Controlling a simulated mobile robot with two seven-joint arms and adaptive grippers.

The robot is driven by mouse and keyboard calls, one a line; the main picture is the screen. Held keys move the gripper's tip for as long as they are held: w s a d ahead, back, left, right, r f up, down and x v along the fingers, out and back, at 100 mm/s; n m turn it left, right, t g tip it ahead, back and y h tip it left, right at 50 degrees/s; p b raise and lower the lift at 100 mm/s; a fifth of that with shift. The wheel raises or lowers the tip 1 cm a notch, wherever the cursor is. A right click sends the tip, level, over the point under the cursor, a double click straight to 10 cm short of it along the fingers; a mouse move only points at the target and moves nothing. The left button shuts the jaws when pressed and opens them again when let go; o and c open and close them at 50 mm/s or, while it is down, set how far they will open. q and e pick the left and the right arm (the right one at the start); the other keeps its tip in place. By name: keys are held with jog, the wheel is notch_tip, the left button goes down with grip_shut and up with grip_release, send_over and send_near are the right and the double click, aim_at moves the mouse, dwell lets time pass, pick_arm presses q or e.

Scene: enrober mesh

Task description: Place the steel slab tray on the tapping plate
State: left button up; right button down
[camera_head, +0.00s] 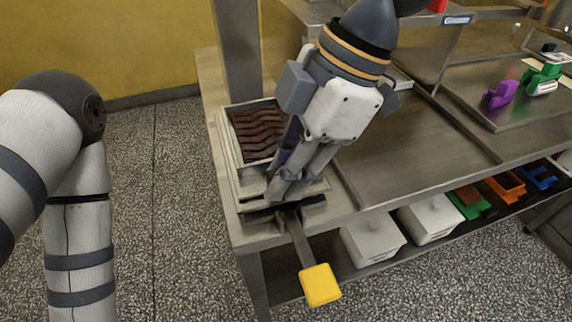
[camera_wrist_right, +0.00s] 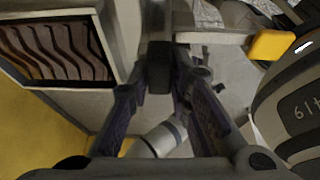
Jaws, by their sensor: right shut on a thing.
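The steel slab tray (camera_head: 232,150) is a light grey tray holding dark brown, wavy slabs. It sits at the left end of the steel bench, and its rim also shows at upper left in the right wrist view (camera_wrist_right: 104,42). My right gripper (camera_head: 280,193) comes down at the tray's near end. It is shut on a dark grip piece (camera_wrist_right: 158,78) beside the tray, which looks like the tray's handle. A pale plate-like base lies under and in front of the tray, probably the tapping plate (camera_head: 250,203); the gripper partly hides it. My left gripper is out of view.
A lever with a yellow end (camera_head: 320,285) juts out past the bench's front edge. White lidded boxes (camera_head: 372,242) and coloured bins (camera_head: 505,187) stand on the lower shelf. Purple (camera_head: 501,94) and green (camera_head: 543,78) items lie at right. The middle bench top (camera_head: 410,150) is clear.

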jog(key=c, duration=1.5)
grip_release()
jog(key=v, duration=1.2)
jog(key=shift+r, duration=0.1)
